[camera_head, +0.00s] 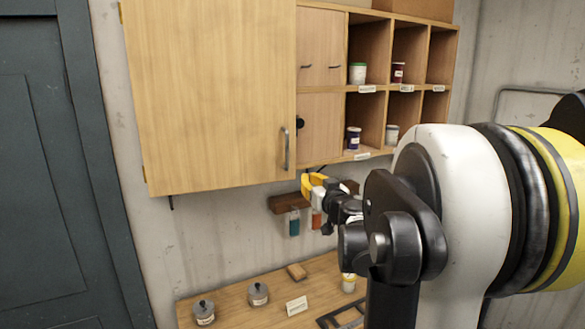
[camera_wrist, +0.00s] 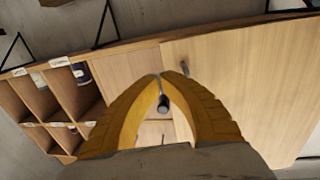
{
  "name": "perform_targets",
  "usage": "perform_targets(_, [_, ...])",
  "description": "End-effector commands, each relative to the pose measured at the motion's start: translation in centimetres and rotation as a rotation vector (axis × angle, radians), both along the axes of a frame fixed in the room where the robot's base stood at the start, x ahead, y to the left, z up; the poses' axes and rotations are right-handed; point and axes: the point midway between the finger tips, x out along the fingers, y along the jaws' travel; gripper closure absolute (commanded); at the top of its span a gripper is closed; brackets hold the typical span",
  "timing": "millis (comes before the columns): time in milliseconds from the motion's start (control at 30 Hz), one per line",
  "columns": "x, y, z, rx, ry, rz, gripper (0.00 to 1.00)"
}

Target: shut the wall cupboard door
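The wall cupboard door (camera_head: 210,95) is a large pale wooden panel at the upper left of the head view, hinged along its left edge. Its metal handle (camera_head: 286,148) is near the right edge. How far the door stands from the cupboard is hard to tell. In the wrist view the door (camera_wrist: 245,85) fills the right side, with its handle (camera_wrist: 184,68) just beyond my fingertips. My gripper (camera_head: 308,184) is below and right of the handle. Its yellow fingers (camera_wrist: 166,75) come together at the tips in the wrist view, with nothing seen held.
Open pigeonholes (camera_head: 367,45) with several jars adjoin the door on the right. Small panels (camera_head: 320,50) and a black knob (camera_head: 300,124) lie between. A dark wooden rack (camera_head: 290,203) hangs below. A workbench (camera_head: 245,300) with jars stands underneath. A dark door (camera_head: 35,170) is at the left.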

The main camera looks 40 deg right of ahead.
Motion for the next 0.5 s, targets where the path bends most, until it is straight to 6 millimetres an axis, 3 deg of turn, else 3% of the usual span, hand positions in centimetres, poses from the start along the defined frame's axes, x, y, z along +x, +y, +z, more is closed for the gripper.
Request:
perform_targets(200, [4.4, -1.7, 0.2, -0.001, 0.0, 0.001, 1.0])
perform_targets(500, [7.6, -3.0, 0.1, -0.002, 0.001, 0.001, 1.0])
